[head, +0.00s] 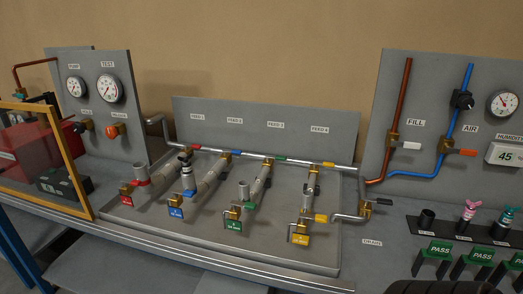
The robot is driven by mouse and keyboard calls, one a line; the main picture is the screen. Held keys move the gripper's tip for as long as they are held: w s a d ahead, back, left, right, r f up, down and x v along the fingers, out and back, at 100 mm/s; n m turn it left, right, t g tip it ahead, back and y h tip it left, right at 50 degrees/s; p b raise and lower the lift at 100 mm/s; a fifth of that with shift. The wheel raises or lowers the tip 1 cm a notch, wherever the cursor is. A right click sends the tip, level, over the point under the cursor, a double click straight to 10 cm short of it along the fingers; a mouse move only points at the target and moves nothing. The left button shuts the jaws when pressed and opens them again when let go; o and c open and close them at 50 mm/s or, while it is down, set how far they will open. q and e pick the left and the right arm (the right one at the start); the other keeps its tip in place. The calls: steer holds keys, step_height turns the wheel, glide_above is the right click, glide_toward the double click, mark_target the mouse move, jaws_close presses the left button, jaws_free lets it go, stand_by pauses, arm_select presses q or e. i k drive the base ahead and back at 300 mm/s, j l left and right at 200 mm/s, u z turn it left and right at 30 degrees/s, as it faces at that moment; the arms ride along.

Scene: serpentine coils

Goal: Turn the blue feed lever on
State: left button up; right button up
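The blue feed lever (189,193) shows as a small blue piece just right of a brass valve (176,200) at the front end of the second feed pipe. A blue tag (175,212) hangs in front of that valve. A short upright grey fitting (187,178) stands directly behind the lever and partly merges with it. The lever's exact angle is too small to tell. Neither of my grippers is recognisable in the head view.
Similar valves with red (126,198), green (233,225) and yellow (299,239) tags stand beside it on the grey tray (260,255). A gauge panel (110,125) and an orange-framed box (80,190) are left. Pipes and right panel (430,80) flank it. A dark rounded shape is cut off at the bottom right.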

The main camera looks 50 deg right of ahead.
mark_target(224, 151)
steer(key=z, duration=1.3)
steer(key=i+j, duration=0.25)
steer(key=j, duration=0.2)
steer(key=i+j, duration=0.2)
steer(key=j, duration=0.2)
steer(key=i+j+u, duration=0.1)
steer(key=i+j, duration=0.15)
steer(key=j, duration=0.2)
steer(key=i+j, duration=0.25)
steer(key=j, duration=0.2)
